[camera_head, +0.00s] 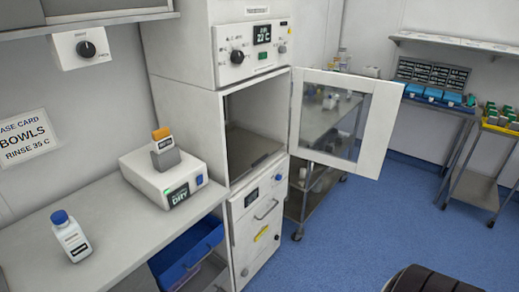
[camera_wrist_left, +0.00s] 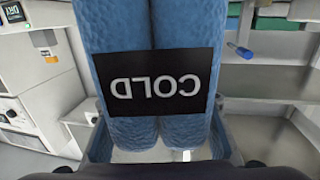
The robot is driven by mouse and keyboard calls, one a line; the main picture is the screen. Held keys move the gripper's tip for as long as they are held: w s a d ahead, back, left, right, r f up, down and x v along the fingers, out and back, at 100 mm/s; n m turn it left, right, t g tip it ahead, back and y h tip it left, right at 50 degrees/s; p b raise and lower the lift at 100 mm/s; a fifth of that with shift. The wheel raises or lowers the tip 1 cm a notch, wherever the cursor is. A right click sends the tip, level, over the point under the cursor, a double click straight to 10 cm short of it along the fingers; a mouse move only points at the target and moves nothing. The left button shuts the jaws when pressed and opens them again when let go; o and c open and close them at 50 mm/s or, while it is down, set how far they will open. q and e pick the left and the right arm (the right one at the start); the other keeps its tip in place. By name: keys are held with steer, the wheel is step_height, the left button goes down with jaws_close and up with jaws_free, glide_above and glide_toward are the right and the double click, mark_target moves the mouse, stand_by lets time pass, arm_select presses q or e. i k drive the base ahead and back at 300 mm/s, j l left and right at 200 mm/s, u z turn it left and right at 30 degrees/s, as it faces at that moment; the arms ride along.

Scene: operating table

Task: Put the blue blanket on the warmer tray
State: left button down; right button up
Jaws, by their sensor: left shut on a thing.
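The blue blanket (camera_wrist_left: 118,58) fills the middle of the left wrist view as two thick rolls side by side, with a black band reading COLD upside down. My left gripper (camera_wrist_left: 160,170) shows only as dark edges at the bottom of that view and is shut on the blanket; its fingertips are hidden. In the head view the warmer cabinet (camera_head: 216,100) stands open, its display reading about 22 C. A grey flat surface (camera_head: 247,145) lies inside its empty compartment; I cannot tell whether it is a separate tray. Neither gripper is clearly visible in the head view.
The glass cabinet door (camera_head: 345,120) is swung open to the right. A blue drawer (camera_head: 190,255) juts out below the counter. A white device (camera_head: 163,180) and a blue-capped bottle (camera_head: 71,238) stand on the counter.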

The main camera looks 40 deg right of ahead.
mark_target(238, 148)
steer(key=i+l+z, duration=0.15)
steer(key=l, duration=0.25)
steer(key=i+l+z, duration=0.15)
steer(key=l, duration=0.25)
steer(key=i+l+z, duration=0.15)
steer(key=l, duration=0.25)
steer(key=i+l+z, duration=0.15)
steer(key=l, duration=0.2)
steer(key=i+l, duration=0.2)
steer(key=l, duration=0.2)
steer(key=i+l, duration=0.2)
steer(key=l, duration=0.2)
steer(key=i+l, duration=0.2)
steer(key=l, duration=0.2)
steer(key=i+l+z, duration=0.1)
steer(key=l, duration=0.3)
steer(key=i+l, duration=0.35)
